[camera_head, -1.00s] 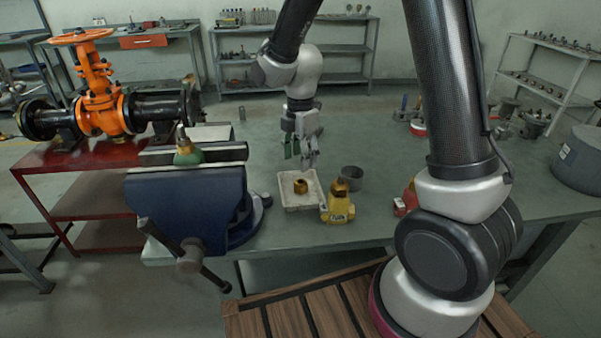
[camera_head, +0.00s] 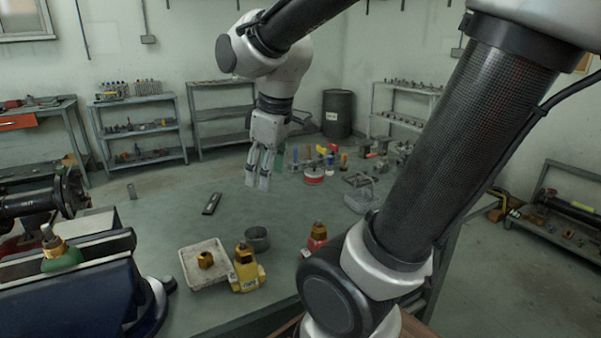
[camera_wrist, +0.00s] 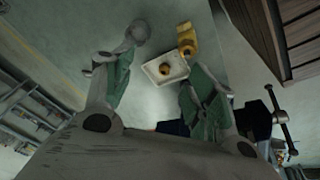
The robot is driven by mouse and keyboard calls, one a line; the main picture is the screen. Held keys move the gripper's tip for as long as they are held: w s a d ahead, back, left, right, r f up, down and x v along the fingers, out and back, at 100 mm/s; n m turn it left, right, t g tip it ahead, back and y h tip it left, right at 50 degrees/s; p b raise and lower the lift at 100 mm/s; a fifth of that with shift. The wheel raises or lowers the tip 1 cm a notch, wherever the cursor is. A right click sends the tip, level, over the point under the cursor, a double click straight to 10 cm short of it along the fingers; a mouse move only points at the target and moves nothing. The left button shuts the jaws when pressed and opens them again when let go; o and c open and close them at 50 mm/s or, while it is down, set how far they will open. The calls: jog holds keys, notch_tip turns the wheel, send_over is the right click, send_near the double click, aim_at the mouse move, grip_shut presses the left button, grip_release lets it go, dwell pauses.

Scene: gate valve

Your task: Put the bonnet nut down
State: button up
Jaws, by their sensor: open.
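The brass bonnet nut (camera_head: 205,259) sits in the shallow white tray (camera_head: 187,266) on the green workbench. It also shows in the tray in the wrist view (camera_wrist: 165,69). My gripper (camera_head: 261,182) is above the bench, behind and to the right of the tray, apart from the nut. Its fingers are open and empty, and the wrist view shows a wide gap between the green fingertips (camera_wrist: 155,80).
A yellow valve body (camera_head: 247,272) and a grey cup (camera_head: 257,238) stand right of the tray. A red valve body (camera_head: 317,236) is farther right. A blue vise (camera_head: 75,305) holds a green part at left. Tools crowd the bench's back right.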

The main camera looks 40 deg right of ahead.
jog(key=s+d+r+m+t, duration=0.1)
jog(key=s+d+m, duration=0.2)
jog(key=s+m, duration=0.3)
jog(key=shift+s+r+m, duration=0.2)
jog(key=shift+s+m, duration=0.2)
jog(key=shift+s, duration=0.7)
